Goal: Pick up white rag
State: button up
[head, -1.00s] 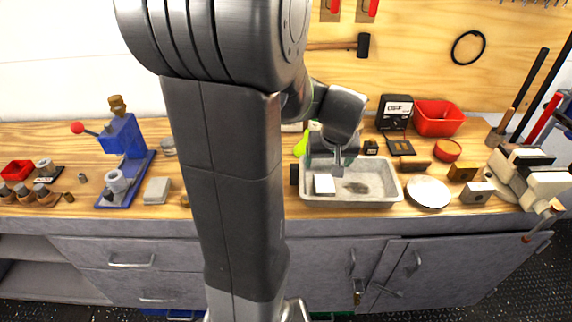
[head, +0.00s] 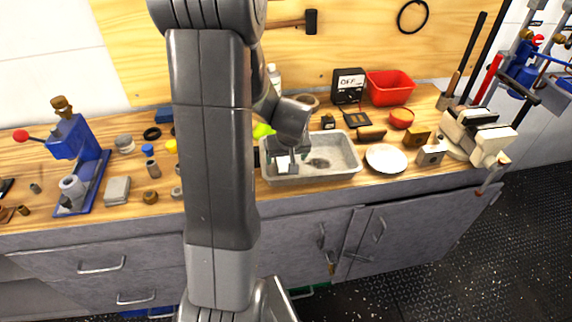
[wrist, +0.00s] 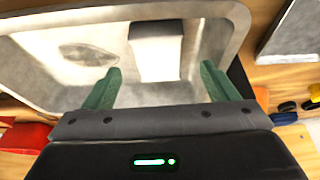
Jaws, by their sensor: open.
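A white, flat, square-edged piece, which looks like the white rag (head: 283,164), lies in the left part of a grey metal tray (head: 346,171). I cannot tell whether the fingertips touch the rag.
The tray's raised walls surround the rag. A white plate (head: 386,158) stands right of the tray, and a red bin (head: 390,87) and a black meter box (head: 349,86) behind it. A blue press (head: 75,150) and a grey folded block (head: 117,190) stand left on the wooden bench.

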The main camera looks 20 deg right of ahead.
aim_at(286, 162)
jog(key=shift+x, duration=1.65)
jog(key=c, duration=1.1)
jog(key=shift+c, duration=0.2)
notch_tip(286, 162, up, 10)
